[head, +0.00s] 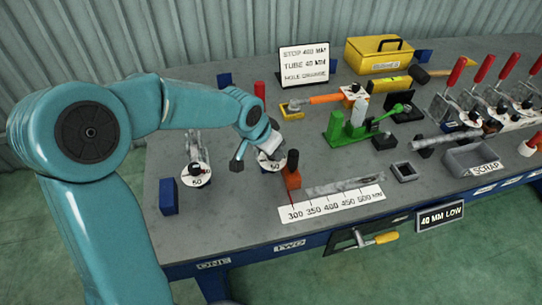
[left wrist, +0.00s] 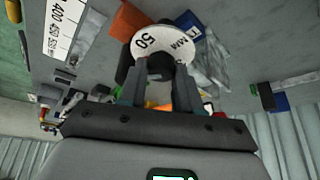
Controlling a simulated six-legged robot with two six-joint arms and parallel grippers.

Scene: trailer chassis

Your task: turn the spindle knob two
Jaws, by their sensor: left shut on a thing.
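My left gripper (head: 255,157) reaches down over the second spindle, above the bench's TWO label (head: 290,244). In the left wrist view its fingers (left wrist: 158,88) are shut on a dark knob (left wrist: 152,66). The knob sits at a white round dial (left wrist: 165,42) marked 50 MM. My right gripper is not in view.
A similar dial (head: 196,175) stands left, above the ONE label. A green clamp (head: 350,128), a scrap bin (head: 472,160) and red-handled clamps (head: 482,68) stand further right.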

